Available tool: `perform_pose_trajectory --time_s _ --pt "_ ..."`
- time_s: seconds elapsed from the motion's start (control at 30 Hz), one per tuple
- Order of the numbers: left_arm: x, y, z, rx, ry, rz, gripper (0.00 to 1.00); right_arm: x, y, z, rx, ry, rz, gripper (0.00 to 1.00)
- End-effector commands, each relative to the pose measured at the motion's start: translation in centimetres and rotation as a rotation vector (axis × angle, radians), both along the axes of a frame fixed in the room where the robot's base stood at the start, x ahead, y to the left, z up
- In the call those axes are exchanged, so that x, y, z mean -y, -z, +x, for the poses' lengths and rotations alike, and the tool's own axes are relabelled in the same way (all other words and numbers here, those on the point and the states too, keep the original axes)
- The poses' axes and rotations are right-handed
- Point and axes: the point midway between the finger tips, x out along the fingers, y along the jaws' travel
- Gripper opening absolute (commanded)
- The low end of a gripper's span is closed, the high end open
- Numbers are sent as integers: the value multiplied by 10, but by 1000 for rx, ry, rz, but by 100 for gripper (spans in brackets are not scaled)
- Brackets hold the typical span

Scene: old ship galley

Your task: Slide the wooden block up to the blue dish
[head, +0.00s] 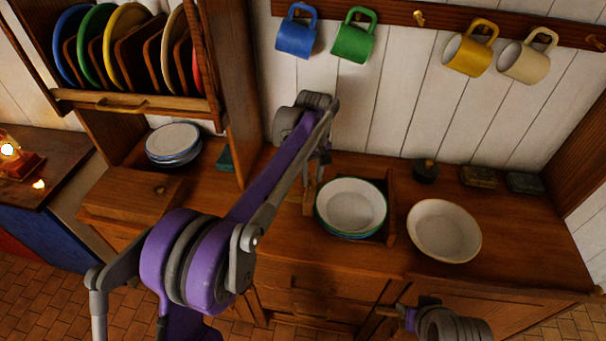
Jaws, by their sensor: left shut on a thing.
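My left gripper (317,181) reaches down to the counter at the left of a stack of bowls. It is shut on a small light-brown wooden piece, which looks like the wooden block (308,198); my arm hides part of it. The piece is close beside the stack; I cannot tell whether they touch. The top bowl (352,205) is white inside with a green rim. A bluish dish edge (345,236) shows beneath it. Part of my right arm shows at the bottom right; its gripper (386,311) is too unclear to read.
A wide cream bowl (444,230) stands right of the stack, with a wooden upright (391,208) between. Blue-rimmed plates (172,140) sit at left beneath a plate rack (140,104). A dark pot (426,170) and small tins (478,177) stand at the back. Mugs hang above.

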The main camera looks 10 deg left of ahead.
Motion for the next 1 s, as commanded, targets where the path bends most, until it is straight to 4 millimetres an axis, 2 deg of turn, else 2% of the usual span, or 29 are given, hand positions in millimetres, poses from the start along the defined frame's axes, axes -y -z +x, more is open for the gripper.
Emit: perform_pose_trajectory --time_s 0.13,0.17,0.3,0.33,0.7,0.87,1.0 --pt "1 0 0 1 1 -3 0 0 0 0 0 0 0 42" --pt "1 0 0 1 1 -3 41 0 0 0 0 0 0 42" --pt "0 0 0 1 1 -3 66 0 0 0 0 0 0 42" --pt "0 0 0 0 1 -2 69 0 0 0 0 0 0 42" --pt "0 -6 0 1 0 -1 69 0 -1 0 1 0 0 42" --pt "0 -31 0 1 0 -2 69 0 -3 1 3 0 0 42" --pt "0 -61 0 1 0 -2 69 0 -7 3 6 0 0 42"
